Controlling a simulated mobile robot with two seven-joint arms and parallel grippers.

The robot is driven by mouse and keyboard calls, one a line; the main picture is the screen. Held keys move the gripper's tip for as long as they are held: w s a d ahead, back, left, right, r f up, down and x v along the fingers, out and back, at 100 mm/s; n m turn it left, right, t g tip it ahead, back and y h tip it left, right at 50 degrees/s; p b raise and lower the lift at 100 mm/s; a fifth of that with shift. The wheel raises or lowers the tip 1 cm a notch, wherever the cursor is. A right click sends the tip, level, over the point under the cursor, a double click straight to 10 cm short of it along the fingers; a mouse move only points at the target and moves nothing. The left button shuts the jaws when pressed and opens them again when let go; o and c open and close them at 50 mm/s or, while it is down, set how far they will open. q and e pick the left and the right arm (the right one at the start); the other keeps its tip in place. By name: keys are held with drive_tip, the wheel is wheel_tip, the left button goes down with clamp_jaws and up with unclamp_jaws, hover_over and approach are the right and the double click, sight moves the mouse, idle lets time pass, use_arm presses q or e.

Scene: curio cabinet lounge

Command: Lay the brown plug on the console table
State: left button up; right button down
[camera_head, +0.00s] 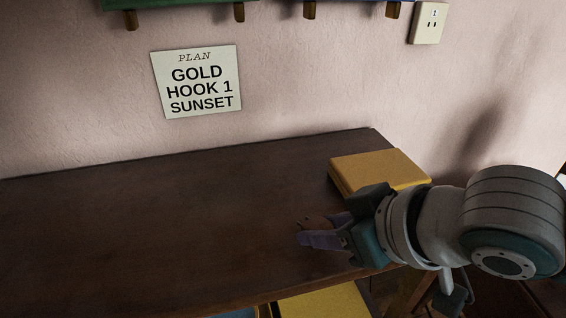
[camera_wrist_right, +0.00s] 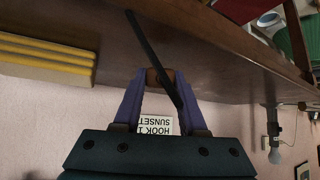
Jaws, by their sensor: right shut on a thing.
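The console table (camera_head: 150,215) is a dark brown wooden top along the wall. My right gripper (camera_head: 313,232), with purple fingers, comes in from the right over the table's right part, near the front edge. It is shut on the brown plug (camera_head: 313,222), a small brown piece mostly hidden by the fingers. In the right wrist view the plug (camera_wrist_right: 153,77) sits between the fingertips, and a dark cord (camera_wrist_right: 150,48) runs across there. I cannot tell whether the plug touches the table top. My left gripper is not in view.
A yellow block (camera_head: 375,172), perhaps a book, lies at the table's back right, close behind my right gripper. A paper sign (camera_head: 197,82) and a wall socket marked 1 (camera_head: 429,25) are on the wall. The table's left and middle are bare.

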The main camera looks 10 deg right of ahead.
drive_tip(key=shift+c, duration=1.9)
unclamp_jaws()
drive_tip(key=p+v, duration=0.4)
drive_tip(key=v, duration=0.6)
drive_tip(key=shift+w+r, duration=0.1)
